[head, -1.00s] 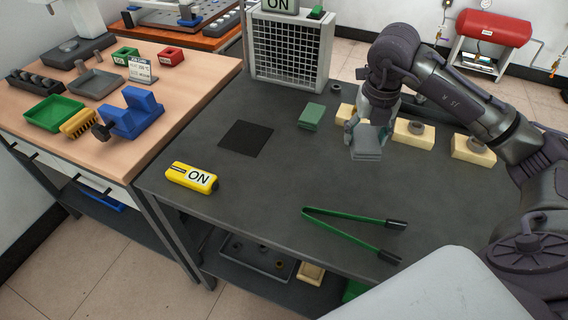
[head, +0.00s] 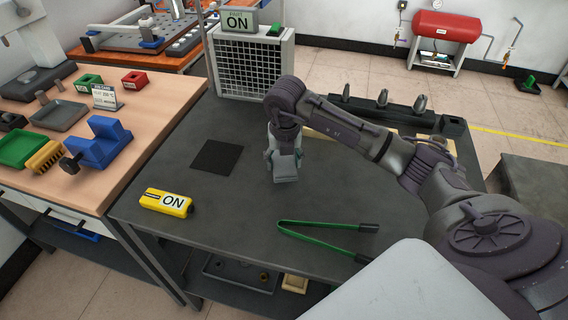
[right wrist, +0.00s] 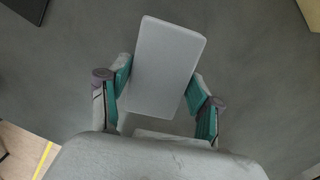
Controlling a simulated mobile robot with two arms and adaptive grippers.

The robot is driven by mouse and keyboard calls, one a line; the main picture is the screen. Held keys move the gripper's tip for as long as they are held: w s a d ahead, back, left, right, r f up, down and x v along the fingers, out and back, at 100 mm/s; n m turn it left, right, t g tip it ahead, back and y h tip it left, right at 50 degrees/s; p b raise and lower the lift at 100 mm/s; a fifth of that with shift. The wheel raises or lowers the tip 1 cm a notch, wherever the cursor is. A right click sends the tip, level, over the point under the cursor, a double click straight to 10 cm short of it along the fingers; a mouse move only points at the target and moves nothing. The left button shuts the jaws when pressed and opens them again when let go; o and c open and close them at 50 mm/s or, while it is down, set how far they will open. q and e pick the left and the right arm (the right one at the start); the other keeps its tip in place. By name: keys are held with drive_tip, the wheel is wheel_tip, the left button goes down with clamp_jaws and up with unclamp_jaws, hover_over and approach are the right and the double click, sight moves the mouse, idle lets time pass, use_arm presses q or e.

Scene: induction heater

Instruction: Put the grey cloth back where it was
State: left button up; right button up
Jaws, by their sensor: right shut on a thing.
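The grey cloth (right wrist: 167,65) looks like a flat, folded rectangular pad in the right wrist view, held between the two fingers. My right gripper (right wrist: 158,92) is shut on it. In the head view the right gripper (head: 284,152) points down, with the cloth (head: 286,173) at its tip over the dark table (head: 250,225). The cloth is right of a black square (head: 216,157) on the table. I cannot tell whether the cloth touches the table. My left gripper is not in view.
A mesh-fronted unit (head: 252,70) stands at the back. A cream block (head: 322,132) shows partly behind my arm. The table between square and tongs is clear.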

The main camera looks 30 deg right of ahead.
wheel_tip(320, 180, down, 2)
drive_tip(key=shift+f, duration=0.1)
drive_tip(key=shift+f, duration=0.15)
drive_tip(key=o, duration=1.1)
drive_tip(key=shift+r, duration=0.2)
